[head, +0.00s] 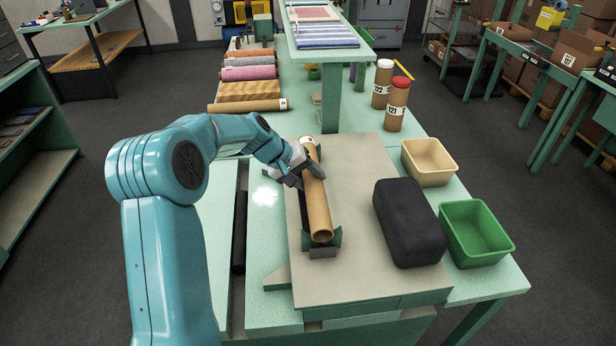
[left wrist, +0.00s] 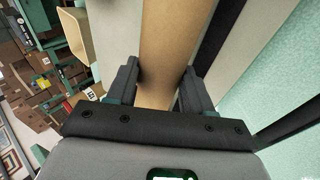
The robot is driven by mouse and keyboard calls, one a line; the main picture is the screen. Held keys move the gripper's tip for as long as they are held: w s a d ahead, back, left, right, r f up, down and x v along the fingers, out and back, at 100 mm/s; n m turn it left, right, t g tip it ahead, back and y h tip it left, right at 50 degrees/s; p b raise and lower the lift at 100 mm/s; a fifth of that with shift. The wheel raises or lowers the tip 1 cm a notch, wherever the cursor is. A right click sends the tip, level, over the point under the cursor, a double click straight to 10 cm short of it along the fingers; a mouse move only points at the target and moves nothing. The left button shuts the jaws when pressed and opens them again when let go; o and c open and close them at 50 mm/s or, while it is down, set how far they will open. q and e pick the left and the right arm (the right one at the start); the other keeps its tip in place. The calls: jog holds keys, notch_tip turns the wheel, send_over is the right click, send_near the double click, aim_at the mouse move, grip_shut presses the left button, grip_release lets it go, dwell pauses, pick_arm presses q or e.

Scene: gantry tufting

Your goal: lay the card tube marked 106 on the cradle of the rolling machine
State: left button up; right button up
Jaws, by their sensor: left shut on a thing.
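The brown card tube (head: 318,205) lies lengthwise over the cradle (head: 335,240) of the rolling machine (head: 380,290), its open near end at the front cradle block. A white label shows at its far end, but I cannot read its number. My left gripper (head: 300,172) is shut around the tube near its middle. In the left wrist view the tube (left wrist: 170,50) passes between both fingers (left wrist: 157,90). I cannot tell whether the tube bears fully on the cradle. My right gripper is not in view.
A black padded block (head: 408,222) sits on the machine's right side. A tan bin (head: 428,165) and a green bin (head: 476,235) stand to its right. Capped tubes marked 122 (head: 382,85) and 121 (head: 396,108) stand behind. Another tube (head: 245,106) and rolled rugs lie at the back left.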

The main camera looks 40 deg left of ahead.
pick_arm(q)
jog(key=shift+f, duration=0.3)
jog(key=shift+a+f, duration=0.1)
jog(key=shift+a, duration=0.05)
jog(key=o, duration=1.2)
jog(key=b+v, duration=0.2)
jog(key=v, duration=1.4)
jog(key=shift+s, duration=0.15)
jog(key=shift+s, duration=0.1)
